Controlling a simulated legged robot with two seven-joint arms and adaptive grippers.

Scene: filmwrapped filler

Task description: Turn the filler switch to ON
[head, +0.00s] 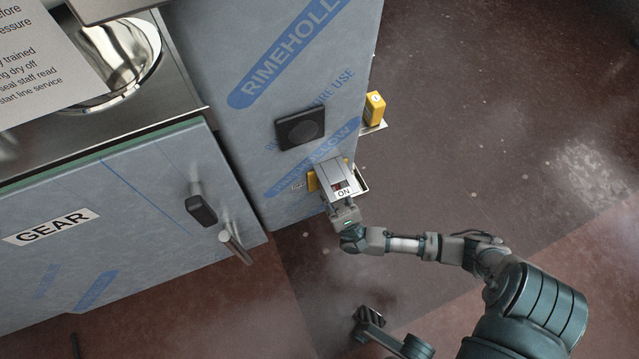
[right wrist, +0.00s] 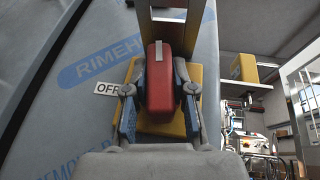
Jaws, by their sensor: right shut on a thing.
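The filler switch has a red handle (right wrist: 160,78) on a yellow plate (right wrist: 196,76), at the lower part of the film-wrapped filler. My right gripper (right wrist: 157,105) is shut on the red handle, with one blue-padded finger on each side. In the head view my right gripper (head: 345,208) reaches in from the right, at a grey cover (head: 335,168) around the switch. The cover and gripper hide most of the handle there. An ON label (head: 343,193) is on the cover's near side. An OFF label (right wrist: 107,88) is left of the handle in the right wrist view.
The wrapped filler cabinet (head: 215,60) has a dark square fitting (head: 300,129) above the switch. A yellow box (head: 374,107) sits on a small ledge beyond. A GEAR cabinet (head: 120,235) with protruding handles stands left. The red-brown floor (head: 500,130) at right is clear.

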